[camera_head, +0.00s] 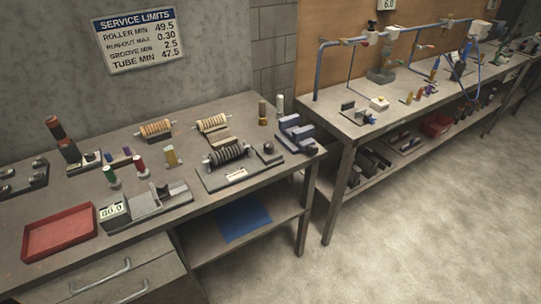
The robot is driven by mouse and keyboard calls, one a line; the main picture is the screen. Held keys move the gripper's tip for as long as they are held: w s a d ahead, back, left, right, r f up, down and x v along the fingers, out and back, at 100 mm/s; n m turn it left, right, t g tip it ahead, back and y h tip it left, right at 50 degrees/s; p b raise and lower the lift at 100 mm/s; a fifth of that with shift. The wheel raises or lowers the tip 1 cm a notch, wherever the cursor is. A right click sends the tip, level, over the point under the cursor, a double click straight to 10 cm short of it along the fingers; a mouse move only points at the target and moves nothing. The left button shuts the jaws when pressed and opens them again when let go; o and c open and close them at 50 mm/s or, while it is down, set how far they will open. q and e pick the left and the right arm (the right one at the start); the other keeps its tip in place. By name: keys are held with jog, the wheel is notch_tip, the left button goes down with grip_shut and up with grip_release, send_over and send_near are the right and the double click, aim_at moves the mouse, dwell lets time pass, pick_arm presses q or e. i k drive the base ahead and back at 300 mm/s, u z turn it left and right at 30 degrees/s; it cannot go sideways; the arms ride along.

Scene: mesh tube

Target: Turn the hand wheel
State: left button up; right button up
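No hand wheel can be made out with certainty at this size. On the near bench, a dark ribbed roller (226,155) lies across a fixture with a flat grey base plate (216,184). A small dark rounded part (268,148) stands at the right end of that fixture; I cannot tell whether it is a wheel or a knob. Neither of my grippers shows in the head view.
The near bench also holds a red tray (60,234), a gauge with a digital display (113,212), tan rollers (155,128), and a blue-grey stepped block (297,133). A second bench with blue piping (317,70) stands at right. The floor (430,220) is clear.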

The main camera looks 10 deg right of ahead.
aim_at(269, 147)
jog(key=u, duration=0.6)
jog(key=i, duration=0.4)
jog(key=u, duration=0.15)
